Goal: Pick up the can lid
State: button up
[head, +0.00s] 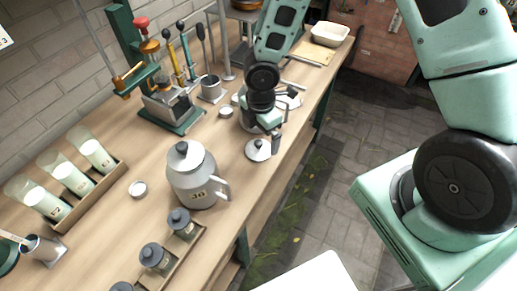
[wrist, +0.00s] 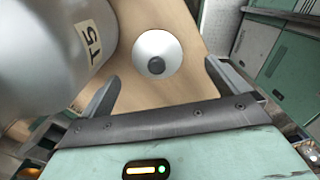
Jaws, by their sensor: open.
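The can lid (wrist: 157,54) is a round silver disc with a dark knob, lying flat on the wooden bench. In the head view the lid (head: 259,151) is near the bench's front edge, just below my gripper (head: 270,136). In the wrist view my gripper (wrist: 161,76) is open and empty, with the lid beyond and between its two fingers, not touched. A large grey can marked T5 (wrist: 55,50) stands close to the left finger. In the head view my arm mostly hides that can.
A lidded grey can (head: 192,183) stands to the left on the bench (head: 120,225). Small dark-capped jars (head: 156,257) sit in a front tray, and a rack of labelled cups (head: 97,155) is at the left. A press (head: 172,105) stands behind. The bench around the lid is mostly clear.

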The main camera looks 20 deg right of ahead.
aim_at(259, 142)
jog(key=f, duration=0.5)
jog(key=shift+w+a+f, duration=0.15)
jog(key=shift+w+a, duration=0.05)
jog(key=shift+w, duration=0.05)
jog(key=c, duration=1.1)
